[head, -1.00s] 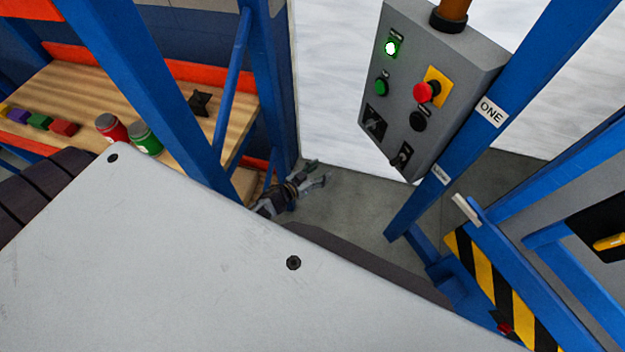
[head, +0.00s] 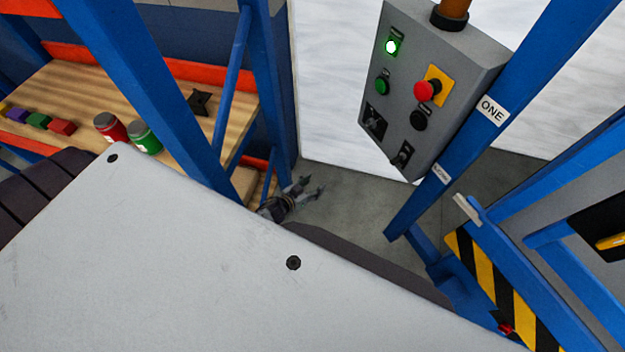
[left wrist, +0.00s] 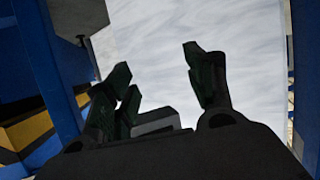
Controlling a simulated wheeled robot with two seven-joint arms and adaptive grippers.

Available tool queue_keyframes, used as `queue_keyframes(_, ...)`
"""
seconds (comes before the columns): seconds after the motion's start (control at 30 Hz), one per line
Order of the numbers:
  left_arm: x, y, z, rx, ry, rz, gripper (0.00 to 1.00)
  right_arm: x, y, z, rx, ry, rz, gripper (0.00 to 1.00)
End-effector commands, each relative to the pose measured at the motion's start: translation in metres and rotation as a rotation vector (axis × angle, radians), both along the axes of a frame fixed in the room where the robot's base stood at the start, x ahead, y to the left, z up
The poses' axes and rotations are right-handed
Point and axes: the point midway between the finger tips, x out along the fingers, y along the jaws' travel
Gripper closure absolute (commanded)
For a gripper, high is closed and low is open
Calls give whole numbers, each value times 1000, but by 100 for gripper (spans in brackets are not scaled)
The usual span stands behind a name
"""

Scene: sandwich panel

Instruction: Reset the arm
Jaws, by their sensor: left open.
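My left gripper (head: 313,188) shows small and low in the head view, beyond the edge of my own light grey body panel. It is open, with nothing between its fingers. It is above the grey floor, left of the grey control box (head: 433,95). In the left wrist view its two fingers (left wrist: 160,75) stand apart in front of a pale wall. My left arm behind the gripper is mostly hidden. My right gripper is in neither view.
A wooden shelf (head: 178,100) at left holds a red can (head: 110,127), a green can (head: 143,138) and several coloured blocks. Blue posts (head: 267,90) stand close to the left gripper. The control box has a red button (head: 427,91) and a lit green lamp (head: 392,47).

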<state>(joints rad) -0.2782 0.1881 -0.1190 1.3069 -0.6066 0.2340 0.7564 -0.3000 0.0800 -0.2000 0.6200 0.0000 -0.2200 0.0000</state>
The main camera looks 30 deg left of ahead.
Motion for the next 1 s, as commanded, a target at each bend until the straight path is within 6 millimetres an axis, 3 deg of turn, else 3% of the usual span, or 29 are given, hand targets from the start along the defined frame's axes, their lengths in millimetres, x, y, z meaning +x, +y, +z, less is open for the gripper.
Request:
queue_keyframes(0.57,-4,1,-8,6,15,6,45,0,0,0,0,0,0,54)
queue_keyframes(0.77,-25,6,-43,31,87,31,45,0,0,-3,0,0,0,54)
queue_keyframes(1.0,-74,15,-112,89,240,68,45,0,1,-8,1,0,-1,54)
